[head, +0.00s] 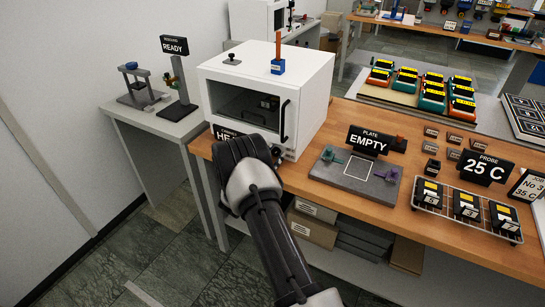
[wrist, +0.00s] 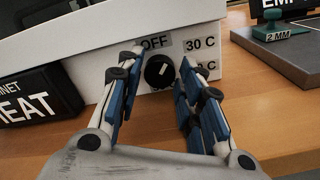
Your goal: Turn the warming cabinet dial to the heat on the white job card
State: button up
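The white warming cabinet (head: 312,92) stands at the left end of the wooden bench; its lower front panel fills the top of the wrist view (wrist: 98,52). The black dial (wrist: 159,71) has a white pointer mark, which appears to tilt up and right. An OFF label (wrist: 155,42) is above it and a 30 C label (wrist: 200,43) to the upper right; another label below that is partly covered. My gripper (wrist: 162,62) is open, one finger either side of the dial, apparently apart from it. The white job card (head: 527,187) is cut off at the right edge; its heat is unreadable.
A black sign ending in HEAT (wrist: 28,97) sits left of the dial. The grey plate (head: 350,182) with an EMPTY sign (head: 367,140) is right of the cabinet. A PROBE 25 C sign (head: 484,168) and a wire rack (head: 466,211) of blocks stand farther right.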

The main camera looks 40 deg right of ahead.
jog(key=shift+o, duration=1.2)
jog(key=n+p, duration=0.2)
jog(key=shift+r+n, duration=0.2)
jog(key=shift+n, duration=0.1)
jog(key=n+p, duration=0.4)
jog(key=n, duration=0.1)
jog(key=shift+a, duration=0.1)
jog(key=p+v, duration=0.3)
jog(key=v, duration=1.4)
jog(key=s+r+m+g+y, duration=0.1)
jog(key=s+r+m+g, duration=0.3)
jog(key=r, duration=0.6)
jog(key=s+r+m+g+y, duration=0.2)
jog(key=s+r+m+g, duration=0.2)
jog(key=s+r+m, duration=0.4)
notch_tip(320, 180, up, 3)
jog(key=shift+f+m+g, duration=0.1)
jog(key=shift+m+g, duration=0.3)
jog(key=shift+m, duration=0.1)
